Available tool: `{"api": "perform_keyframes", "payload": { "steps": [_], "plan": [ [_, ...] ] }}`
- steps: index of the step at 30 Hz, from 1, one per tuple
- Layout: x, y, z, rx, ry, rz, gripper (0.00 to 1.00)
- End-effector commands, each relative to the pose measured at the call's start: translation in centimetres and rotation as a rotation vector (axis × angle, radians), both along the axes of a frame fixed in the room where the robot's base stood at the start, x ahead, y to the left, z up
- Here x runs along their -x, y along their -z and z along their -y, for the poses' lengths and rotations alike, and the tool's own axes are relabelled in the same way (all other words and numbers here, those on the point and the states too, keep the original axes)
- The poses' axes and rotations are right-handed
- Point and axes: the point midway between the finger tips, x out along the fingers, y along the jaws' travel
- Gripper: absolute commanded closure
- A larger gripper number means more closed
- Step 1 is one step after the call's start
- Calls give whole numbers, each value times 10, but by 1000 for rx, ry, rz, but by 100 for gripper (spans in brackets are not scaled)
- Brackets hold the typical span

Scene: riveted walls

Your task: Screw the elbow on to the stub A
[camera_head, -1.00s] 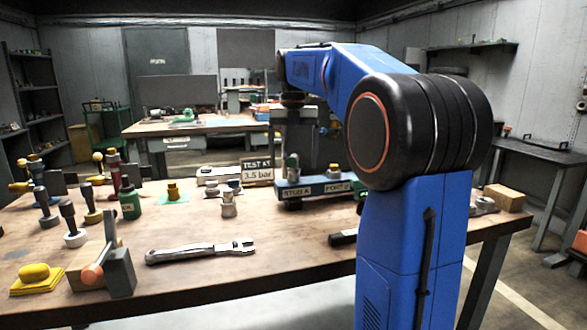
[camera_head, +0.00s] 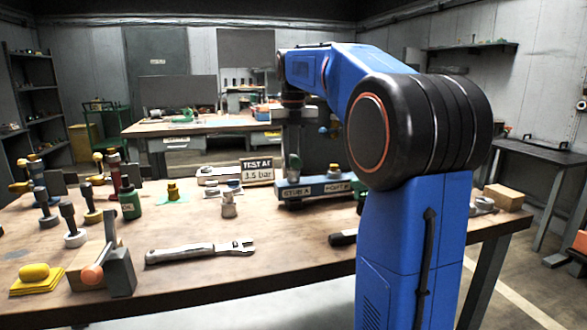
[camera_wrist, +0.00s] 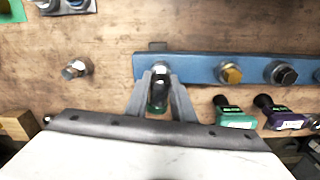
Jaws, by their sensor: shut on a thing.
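A blue bar (camera_head: 322,185) lies on the bench, with "STUB A" lettered on the left part of its front face. It also shows in the wrist view (camera_wrist: 200,69). My gripper (camera_wrist: 158,88) points down at the bar's left end, at stub A. It is shut on a small dark, shiny fitting with a green part (camera_wrist: 157,97), which I take to be the elbow. Stub A itself is hidden under the fitting and fingers, so I cannot tell how far the two are engaged. In the head view, my gripper (camera_head: 293,160) stands over the left end of the bar.
Other fittings stand on the bar, one brass (camera_wrist: 230,73) and one dark (camera_wrist: 283,73). Green (camera_wrist: 235,115) and purple-labelled (camera_wrist: 283,113) items lie close beside it.

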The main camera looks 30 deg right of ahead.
Motion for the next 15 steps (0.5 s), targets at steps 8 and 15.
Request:
{"api": "perform_keyframes", "payload": {
  "steps": [8, 15],
  "plan": [
    [0, 1, 0, 0, 62, 0, 100],
    [0, 1, 0, 0, 303, -1, 100]
  ]
}}
